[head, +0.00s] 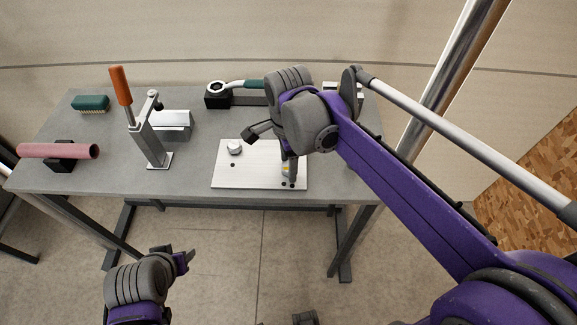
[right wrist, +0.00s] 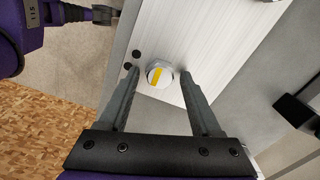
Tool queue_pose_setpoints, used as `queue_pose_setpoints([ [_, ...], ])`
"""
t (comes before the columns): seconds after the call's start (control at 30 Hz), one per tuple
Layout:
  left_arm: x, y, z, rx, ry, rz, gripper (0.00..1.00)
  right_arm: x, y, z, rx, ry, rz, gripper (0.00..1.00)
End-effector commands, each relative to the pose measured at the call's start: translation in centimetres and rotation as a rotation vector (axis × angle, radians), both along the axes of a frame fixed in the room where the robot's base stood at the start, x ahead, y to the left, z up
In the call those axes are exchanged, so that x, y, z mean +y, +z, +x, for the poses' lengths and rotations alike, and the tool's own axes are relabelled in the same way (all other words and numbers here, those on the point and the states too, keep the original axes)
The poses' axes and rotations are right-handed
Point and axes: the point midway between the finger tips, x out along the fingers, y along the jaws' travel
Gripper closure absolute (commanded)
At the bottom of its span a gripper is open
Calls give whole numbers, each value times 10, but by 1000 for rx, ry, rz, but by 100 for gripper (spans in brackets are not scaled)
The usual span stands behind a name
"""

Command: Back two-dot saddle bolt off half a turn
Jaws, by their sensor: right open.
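A pale ribbed plate (head: 256,178) lies near the table's front edge. The two-dot saddle bolt (right wrist: 160,75) is a round, light head with a yellow stripe, beside two dark dots (right wrist: 132,60) on the plate. My right gripper (right wrist: 160,73) is open, one finger on each side of the bolt with gaps showing; I cannot tell its exact height over the plate. In the head view the right gripper (head: 288,174) points down and mostly hides this bolt. Another round bolt (head: 235,148) sits near one dot at the plate's left. My left gripper (head: 187,258) is off the table's front; its jaw opening is unclear.
A clamp stand with an orange handle (head: 120,86) stands left of the plate. A green-handled ratchet wrench (head: 240,84) rests on black supports behind. A pink roller (head: 60,151) and a green brush (head: 90,103) lie at the left. The table (head: 193,168) is bare between clamp and plate.

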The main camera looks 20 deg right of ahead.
Motion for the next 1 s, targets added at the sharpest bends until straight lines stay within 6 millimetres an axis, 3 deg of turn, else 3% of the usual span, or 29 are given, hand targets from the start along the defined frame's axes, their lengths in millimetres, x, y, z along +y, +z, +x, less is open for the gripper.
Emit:
queue_pose_setpoints([
  [0.43,0,3,1,-2,0,0,50,0,0,0,0,-681,0,35],
  [0.77,0,3,1,-2,0,0,50,0,0,0,0,-786,0,35],
  [1.0,0,3,1,-2,0,0,50,0,0,0,0,-784,0,75],
])
